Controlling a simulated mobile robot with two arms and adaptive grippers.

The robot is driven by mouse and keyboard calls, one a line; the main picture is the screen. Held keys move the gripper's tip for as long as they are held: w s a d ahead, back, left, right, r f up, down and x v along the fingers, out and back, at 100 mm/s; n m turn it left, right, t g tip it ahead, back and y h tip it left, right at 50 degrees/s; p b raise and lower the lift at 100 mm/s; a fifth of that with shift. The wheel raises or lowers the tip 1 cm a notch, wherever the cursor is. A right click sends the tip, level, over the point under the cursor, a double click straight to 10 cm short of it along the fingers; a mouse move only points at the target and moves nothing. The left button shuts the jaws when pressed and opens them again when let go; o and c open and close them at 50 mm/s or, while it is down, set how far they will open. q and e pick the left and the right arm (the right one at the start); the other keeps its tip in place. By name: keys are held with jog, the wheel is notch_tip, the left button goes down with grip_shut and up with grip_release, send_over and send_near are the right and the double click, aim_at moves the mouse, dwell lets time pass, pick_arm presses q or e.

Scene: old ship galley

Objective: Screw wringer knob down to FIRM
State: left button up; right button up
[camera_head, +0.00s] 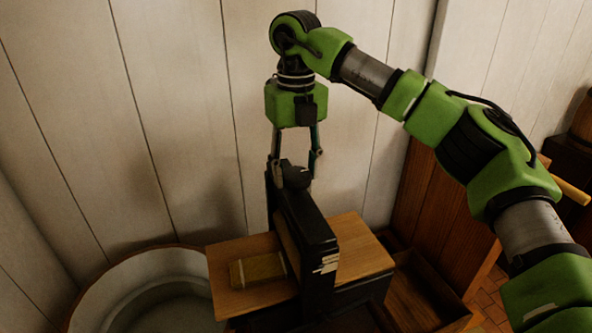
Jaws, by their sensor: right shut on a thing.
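The wringer (310,235) is a dark upright frame standing between light wooden boards. Its knob (295,177) is a dark round piece at the top of the frame, partly hidden by the fingers. My right gripper (295,181) comes straight down from above and is shut on the knob, one finger at each side. Pale marks (328,263) show on the wringer's near end; they are too small to read. My left gripper is not in view.
A yellowish block (258,270) lies on the wooden board (230,253) left of the wringer. A round pale tub (95,300) stands at the lower left. A wooden crate (425,290) is at the right. The plank wall is close behind.

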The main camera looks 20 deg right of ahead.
aim_at(296, 173)
jog(key=shift+m, duration=0.5)
jog(key=o, duration=1.1)
notch_tip(296, 173, up, 12)
jog(key=shift+r, duration=0.1)
